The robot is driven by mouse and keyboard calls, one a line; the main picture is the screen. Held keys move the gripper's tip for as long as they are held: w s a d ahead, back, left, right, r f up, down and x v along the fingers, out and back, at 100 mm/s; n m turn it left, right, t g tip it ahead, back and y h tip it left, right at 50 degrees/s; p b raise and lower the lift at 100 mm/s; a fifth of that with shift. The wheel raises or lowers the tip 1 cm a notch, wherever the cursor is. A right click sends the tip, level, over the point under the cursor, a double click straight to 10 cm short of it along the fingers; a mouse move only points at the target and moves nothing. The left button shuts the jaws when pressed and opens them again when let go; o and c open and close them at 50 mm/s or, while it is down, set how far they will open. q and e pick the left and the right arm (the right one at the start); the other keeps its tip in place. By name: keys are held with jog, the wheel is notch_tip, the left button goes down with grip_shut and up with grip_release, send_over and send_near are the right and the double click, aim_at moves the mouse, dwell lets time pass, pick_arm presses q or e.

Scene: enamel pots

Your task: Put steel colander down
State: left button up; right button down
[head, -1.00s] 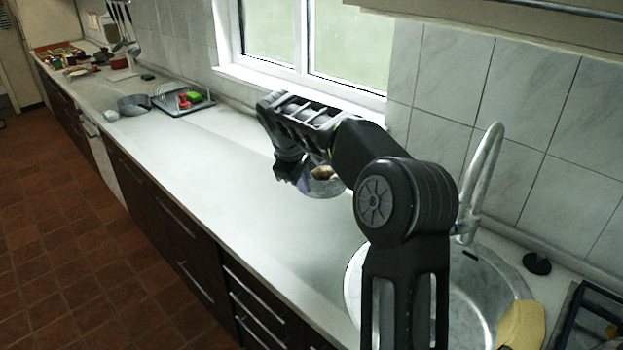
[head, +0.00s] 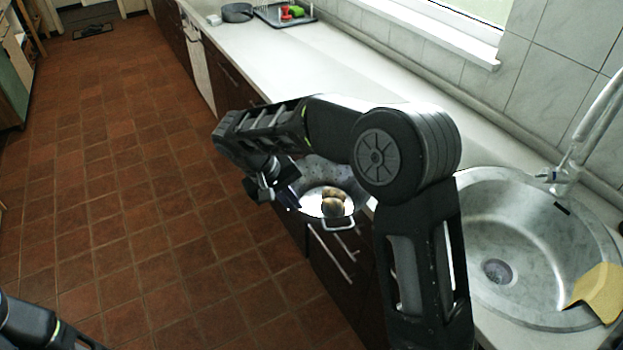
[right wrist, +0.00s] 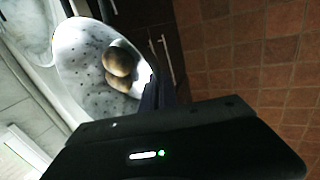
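The steel colander (head: 318,170) hangs in the air by the counter's front edge, in front of the dark drawers in the head view. It holds round brown potatoes (head: 333,203), and a wire handle shows on its near side. My right gripper (head: 283,197) is at the colander's left rim and appears shut on it. In the right wrist view the speckled colander bowl (right wrist: 85,85) with its potatoes (right wrist: 118,62) is tilted in the picture, its rim at the dark fingers. Of my left arm only a link shows at the lower left; its gripper is out of view.
The pale countertop (head: 330,75) is clear behind my right arm. The round sink (head: 535,235) with a tap (head: 590,125) and yellow cloth (head: 600,292) is on the right. A grey pan (head: 237,13) and a dish rack (head: 285,16) stand at the far end. Tiled floor lies left.

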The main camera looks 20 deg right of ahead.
jog(key=f+b, duration=0.1)
jog(key=a+f+b, duration=0.1)
jog(key=f, duration=0.1)
jog(key=f+b, duration=0.1)
jog(key=f, duration=0.1)
jog(key=shift+s+a+f+b, duration=0.2)
jog(key=shift+s+f+b, duration=0.1)
jog(key=shift+s, duration=0.1)
jog(key=shift+r, duration=0.1)
